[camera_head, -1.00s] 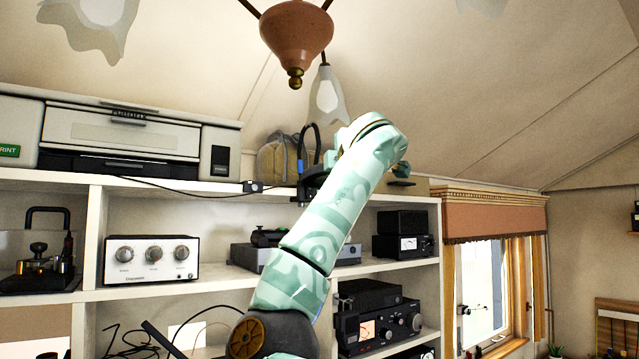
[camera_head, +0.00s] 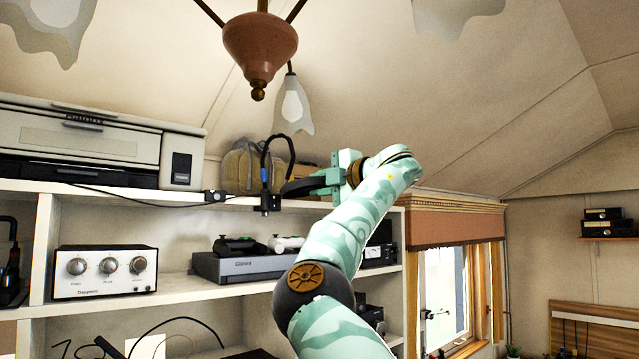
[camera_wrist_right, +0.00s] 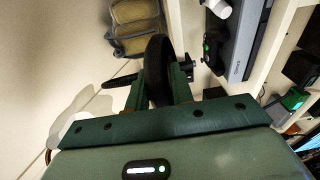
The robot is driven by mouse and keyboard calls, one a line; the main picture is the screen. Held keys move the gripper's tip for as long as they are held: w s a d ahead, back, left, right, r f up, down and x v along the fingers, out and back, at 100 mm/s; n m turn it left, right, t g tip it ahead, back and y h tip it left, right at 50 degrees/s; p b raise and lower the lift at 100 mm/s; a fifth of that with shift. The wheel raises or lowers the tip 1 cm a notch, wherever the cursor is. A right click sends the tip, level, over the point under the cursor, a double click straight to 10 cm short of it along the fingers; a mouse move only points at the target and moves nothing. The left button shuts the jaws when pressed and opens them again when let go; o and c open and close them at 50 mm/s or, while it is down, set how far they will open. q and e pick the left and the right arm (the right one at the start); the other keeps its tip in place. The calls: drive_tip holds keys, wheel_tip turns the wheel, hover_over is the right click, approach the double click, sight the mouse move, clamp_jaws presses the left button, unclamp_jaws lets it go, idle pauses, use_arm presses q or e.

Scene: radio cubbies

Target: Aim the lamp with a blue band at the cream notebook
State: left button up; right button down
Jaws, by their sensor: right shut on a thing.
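The lamp with a blue band (camera_head: 264,174) has a thin black gooseneck and stands at the front edge of the upper shelf. Its neck rises, arches over and comes down on the right toward my right gripper (camera_head: 291,187). My right gripper reaches in from the right and is shut on a black part of the lamp. In the right wrist view a curved black piece of the lamp (camera_wrist_right: 158,68) sits between the fingers. The exact part held and the lamp's facing are hard to tell. The cream notebook is not visible. My left gripper is not in view.
A large printer (camera_head: 85,145) stands on the upper shelf at left, and a grey-tan backpack (camera_head: 240,168) is behind the lamp. A console (camera_head: 240,267) and a white-fronted radio (camera_head: 105,272) are on the shelf below. A chandelier (camera_head: 260,45) hangs above.

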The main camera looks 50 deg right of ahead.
drive_tip(key=c, duration=1.2)
unclamp_jaws()
drive_tip(key=shift+w+d, duration=0.1)
drive_tip(key=s+a+b, duration=0.2)
drive_tip(key=s+b, duration=0.6)
drive_tip(key=s, duration=0.8)
drive_tip(key=shift+a+r, duration=0.2)
drive_tip(key=shift+a, duration=0.15)
